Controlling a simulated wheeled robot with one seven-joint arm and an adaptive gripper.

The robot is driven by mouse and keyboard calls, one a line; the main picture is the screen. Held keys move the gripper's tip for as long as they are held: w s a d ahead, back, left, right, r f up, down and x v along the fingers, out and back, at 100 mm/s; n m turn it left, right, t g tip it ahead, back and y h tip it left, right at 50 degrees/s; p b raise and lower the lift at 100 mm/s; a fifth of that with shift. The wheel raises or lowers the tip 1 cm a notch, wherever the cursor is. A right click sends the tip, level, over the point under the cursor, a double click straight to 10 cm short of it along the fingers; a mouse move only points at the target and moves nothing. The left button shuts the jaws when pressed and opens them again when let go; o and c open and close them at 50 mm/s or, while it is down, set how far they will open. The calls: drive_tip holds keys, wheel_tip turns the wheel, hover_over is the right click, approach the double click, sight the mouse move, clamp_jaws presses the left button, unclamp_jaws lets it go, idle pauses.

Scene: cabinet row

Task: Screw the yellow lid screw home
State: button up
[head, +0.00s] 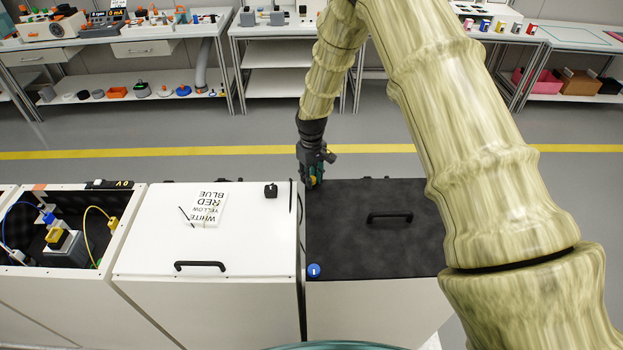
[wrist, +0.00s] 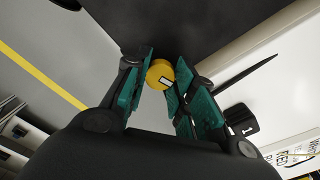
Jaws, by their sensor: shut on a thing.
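My gripper (head: 314,183) points down at the far left corner of the black cabinet lid (head: 350,240). In the wrist view its green fingers (wrist: 160,78) are shut on the yellow lid screw (wrist: 159,73), one on each side of its round head. The screw head shows a white mark on its face. The fingers hide most of the screw in the head view, and its thread is out of sight, so I cannot tell how deep it sits. A blue lid screw (head: 314,270) sits at the near left corner of the same lid.
The black lid has a black handle (head: 390,217). Further left is an open cabinet (head: 30,240) with cables. Shelved benches stand behind.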

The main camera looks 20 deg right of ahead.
drive_tip(key=m+b, duration=0.1)
drive_tip(key=m, duration=0.4)
drive_tip(key=shift+m, duration=0.3)
drive_tip(key=m, duration=0.5)
drive_tip(key=shift+b, duration=0.35)
drive_tip(key=m, duration=1.1)
drive_tip(key=shift+m, duration=0.4)
drive_tip(key=o, duration=1.1)
drive_tip(key=shift+c, duration=0.2)
drive_tip(key=shift+r, duration=0.15)
wheel_tip(320, 180, up, 12)
